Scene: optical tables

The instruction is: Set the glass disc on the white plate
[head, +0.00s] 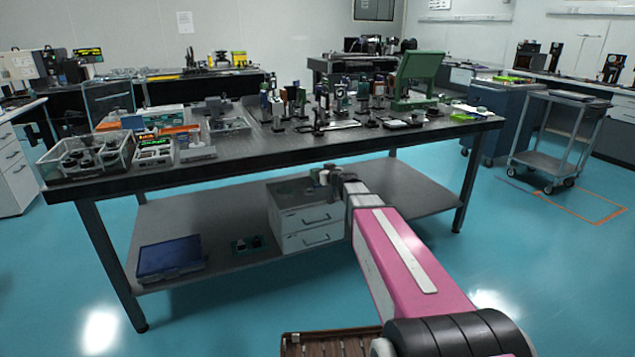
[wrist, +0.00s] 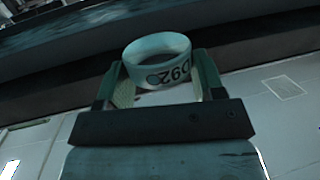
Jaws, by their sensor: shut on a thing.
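In the wrist view my gripper (wrist: 157,68) is shut on a short, pale, round piece (wrist: 174,76) with dark lettering on its side, which I take to be the glass disc. One finger presses on each side of it, and its round top face is tilted towards the camera. In the head view my gripper (head: 326,176) is small, just below the front edge of the table top and above the drawer unit. The disc is too small to make out clearly there. I cannot pick out the white plate for certain in either view.
The lower shelf (head: 215,215) carries a grey drawer unit (head: 306,218) and a blue case (head: 170,258).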

